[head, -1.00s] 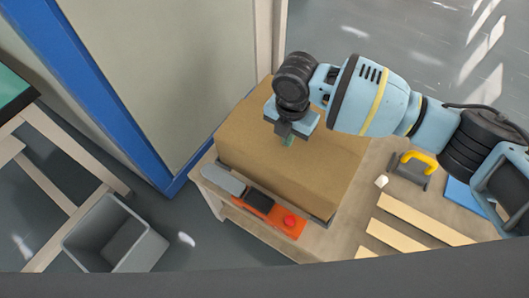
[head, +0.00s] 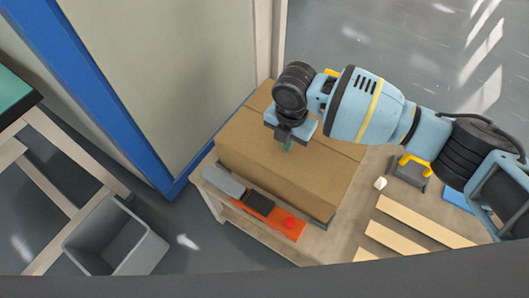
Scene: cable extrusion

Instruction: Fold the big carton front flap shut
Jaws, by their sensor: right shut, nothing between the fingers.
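The big carton (head: 258,169) is a brown box on a wooden table. Its top looks covered by flaps, with a seam line running across it behind my gripper. My right gripper (head: 288,147) is shut and empty. Its fingertips are at the top of the carton, near the middle of the near flap; whether they touch it I cannot tell. The wrist and arm hide part of the carton's far top. My left gripper is not in the head view.
In front of the carton lie a grey item (head: 223,181) and an orange tool (head: 275,214). Wooden strips (head: 415,218), a small white block (head: 380,183) and a yellow-handled tool (head: 410,170) lie to its right. A grey bin (head: 115,240) stands on the floor at left.

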